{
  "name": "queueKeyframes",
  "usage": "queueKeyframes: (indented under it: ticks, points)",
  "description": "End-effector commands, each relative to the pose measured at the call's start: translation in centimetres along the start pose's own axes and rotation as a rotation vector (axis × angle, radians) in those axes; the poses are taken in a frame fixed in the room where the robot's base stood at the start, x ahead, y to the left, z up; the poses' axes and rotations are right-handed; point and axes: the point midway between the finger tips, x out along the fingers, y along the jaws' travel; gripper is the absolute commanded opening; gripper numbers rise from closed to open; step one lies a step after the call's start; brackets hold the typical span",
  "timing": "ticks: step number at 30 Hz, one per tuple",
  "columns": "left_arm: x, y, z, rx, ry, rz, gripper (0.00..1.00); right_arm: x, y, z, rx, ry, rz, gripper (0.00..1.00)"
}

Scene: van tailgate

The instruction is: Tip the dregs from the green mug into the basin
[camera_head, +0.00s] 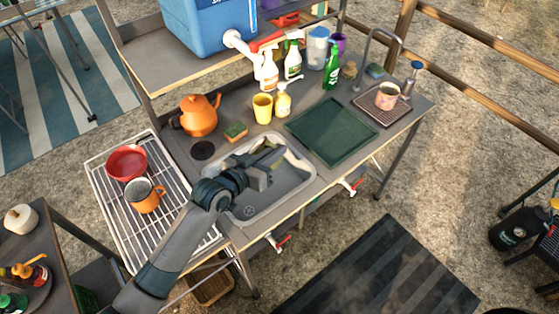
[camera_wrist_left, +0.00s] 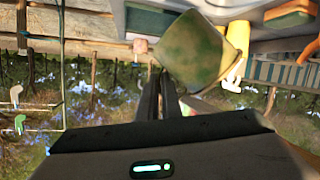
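My left gripper (camera_head: 268,166) reaches over the grey basin (camera_head: 301,193) set in the counter. Its two fingers (camera_wrist_left: 163,96) look close together in the left wrist view, closed on the green mug (camera_wrist_left: 205,52). The mug has a mottled green and tan surface there and looks tilted. The mug's opening and any liquid cannot be made out. The basin floor with its drain (camera_head: 249,210) shows below. My right gripper is not in view.
A wire rack (camera_head: 97,187) at left holds a red bowl (camera_head: 126,163) and an orange mug (camera_head: 145,195). An orange kettle (camera_head: 196,114), sponge (camera_head: 235,131) and yellow cup (camera_head: 263,108) stand behind the basin. A dark green board (camera_head: 331,131) lies to its right.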

Motion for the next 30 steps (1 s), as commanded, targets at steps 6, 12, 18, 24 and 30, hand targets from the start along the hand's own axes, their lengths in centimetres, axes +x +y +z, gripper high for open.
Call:
queueKeyframes:
  ticks: [6,12,18,24,30]
  points:
    - [-0.2,0.3,-0.8,0.243,-0.013,-0.077,0.00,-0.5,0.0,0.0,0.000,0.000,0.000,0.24]
    - [-0.4,0.5,-1.5,0.481,-0.032,-0.154,0.00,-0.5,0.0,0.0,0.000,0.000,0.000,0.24]
    - [-0.6,0.7,-2.2,0.727,-0.050,-0.234,0.00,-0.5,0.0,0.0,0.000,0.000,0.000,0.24]
    - [-0.8,0.8,-2.6,0.871,-0.060,-0.281,0.00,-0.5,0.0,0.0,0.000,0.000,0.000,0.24]
    - [-0.8,0.7,-2.7,0.880,-0.061,-0.284,0.00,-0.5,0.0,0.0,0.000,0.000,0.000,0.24]
